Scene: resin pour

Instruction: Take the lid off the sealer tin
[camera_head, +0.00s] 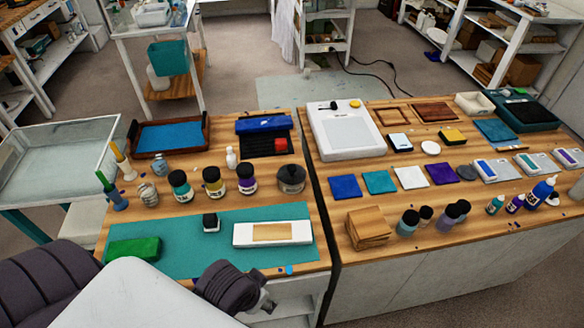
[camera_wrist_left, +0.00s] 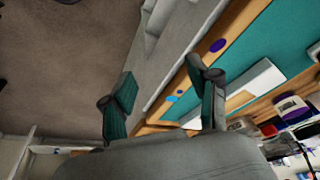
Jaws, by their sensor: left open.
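I cannot tell for sure which container is the sealer tin. A squat dark grey tin with a lid on top (camera_head: 291,178) stands upright at the right rear of the left bench. Two small metallic tins, one in front (camera_head: 148,194) and one behind (camera_head: 160,165), stand on the left side of the same bench. My left gripper (camera_head: 264,302) is low at the bench's front edge, well in front of all of them. In the left wrist view my left gripper (camera_wrist_left: 165,82) is open, with nothing between its fingers. My right gripper is not in view.
A teal mat (camera_head: 180,232) carries a white tray with a wooden panel (camera_head: 272,233), a green block (camera_head: 133,249) and a small black-topped jar (camera_head: 211,222). Black-lidded jars (camera_head: 213,182) stand behind the mat. The right bench holds coloured tiles (camera_head: 378,182) and bottles.

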